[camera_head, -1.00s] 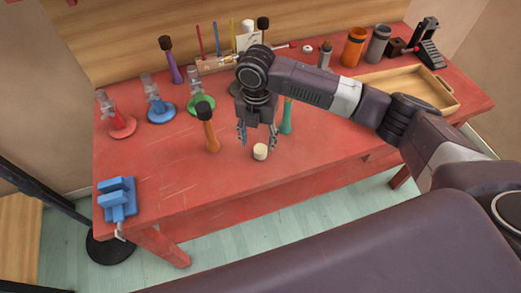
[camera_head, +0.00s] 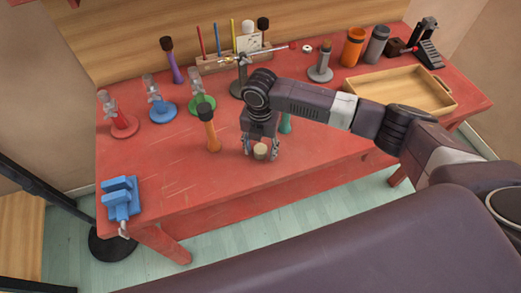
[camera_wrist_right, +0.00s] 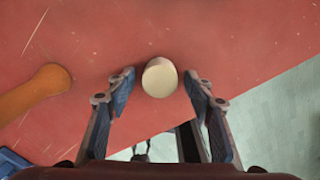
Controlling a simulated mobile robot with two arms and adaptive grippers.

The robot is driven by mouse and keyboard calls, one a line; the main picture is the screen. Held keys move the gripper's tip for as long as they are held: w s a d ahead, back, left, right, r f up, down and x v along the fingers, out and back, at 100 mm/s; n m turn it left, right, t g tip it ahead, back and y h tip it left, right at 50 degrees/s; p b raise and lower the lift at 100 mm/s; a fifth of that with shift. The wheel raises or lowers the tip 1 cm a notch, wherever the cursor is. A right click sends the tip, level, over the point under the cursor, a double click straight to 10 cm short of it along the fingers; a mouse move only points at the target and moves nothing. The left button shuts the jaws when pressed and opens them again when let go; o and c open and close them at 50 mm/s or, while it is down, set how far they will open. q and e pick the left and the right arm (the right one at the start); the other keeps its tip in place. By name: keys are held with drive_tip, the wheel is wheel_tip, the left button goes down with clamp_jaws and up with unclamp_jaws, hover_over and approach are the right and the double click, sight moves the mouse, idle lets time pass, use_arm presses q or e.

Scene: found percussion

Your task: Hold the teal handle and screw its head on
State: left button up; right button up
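The teal handle (camera_head: 286,123) stands upright on the red table, partly hidden behind my right gripper. A small cream head (camera_head: 260,151) sits on the table near its front edge; it also shows in the right wrist view (camera_wrist_right: 160,76). My right gripper (camera_head: 261,154) points down with its fingers apart, one on each side of the cream head. In the right wrist view the fingertips (camera_wrist_right: 160,84) show gaps to the head on both sides. My left gripper is not in view.
An orange handle with a dark head (camera_head: 211,133) stands close to the left of my right gripper. A blue vise (camera_head: 122,199) is at the left front. Red, blue and green stands are behind. An empty wooden tray (camera_head: 404,92) lies right.

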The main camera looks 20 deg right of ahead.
sight(260, 150)
drive_tip(key=c, duration=0.9)
drive_tip(key=shift+c, duration=0.2)
use_arm(q)
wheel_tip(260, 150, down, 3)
drive_tip(key=b, duration=0.3)
use_arm(e)
wheel_tip(260, 150, up, 20)
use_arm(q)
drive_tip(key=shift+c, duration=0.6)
